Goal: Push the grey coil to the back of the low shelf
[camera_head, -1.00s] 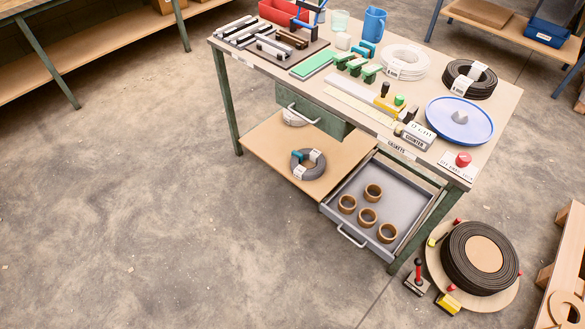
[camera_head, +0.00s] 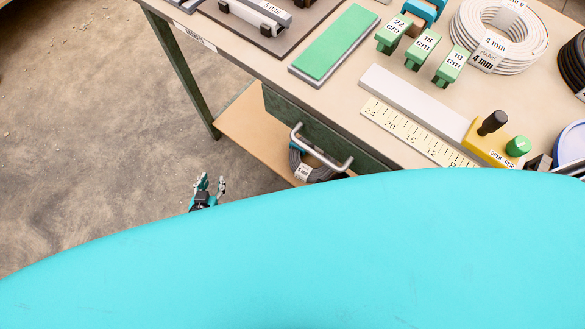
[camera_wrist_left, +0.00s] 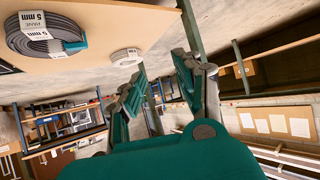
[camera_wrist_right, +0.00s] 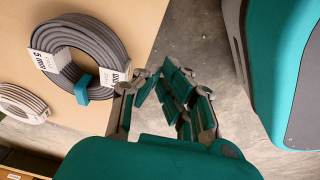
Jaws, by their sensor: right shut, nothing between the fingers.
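The grey coil lies flat on the low shelf, with white 5 mm labels and a teal tie. The right wrist view shows the coil (camera_wrist_right: 103,38) whole. In the head view the coil (camera_head: 319,172) is partly hidden by a drawer handle and my own teal body. It also shows at the top left of the left wrist view (camera_wrist_left: 66,29). My right gripper (camera_wrist_right: 160,76) is shut and empty, close beside the coil; I cannot tell if it touches. It is hidden in the head view. My left gripper (camera_head: 210,186) is open and empty, left of the shelf; its fingers (camera_wrist_left: 160,70) stand apart.
The low shelf (camera_head: 245,130) is bare at its left end. A paler coil (camera_wrist_right: 22,90) lies on it beside the grey one. A green drawer (camera_head: 340,142) with a metal handle hangs above. The tabletop (camera_head: 340,95) is crowded. A table leg (camera_head: 190,85) stands at the left.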

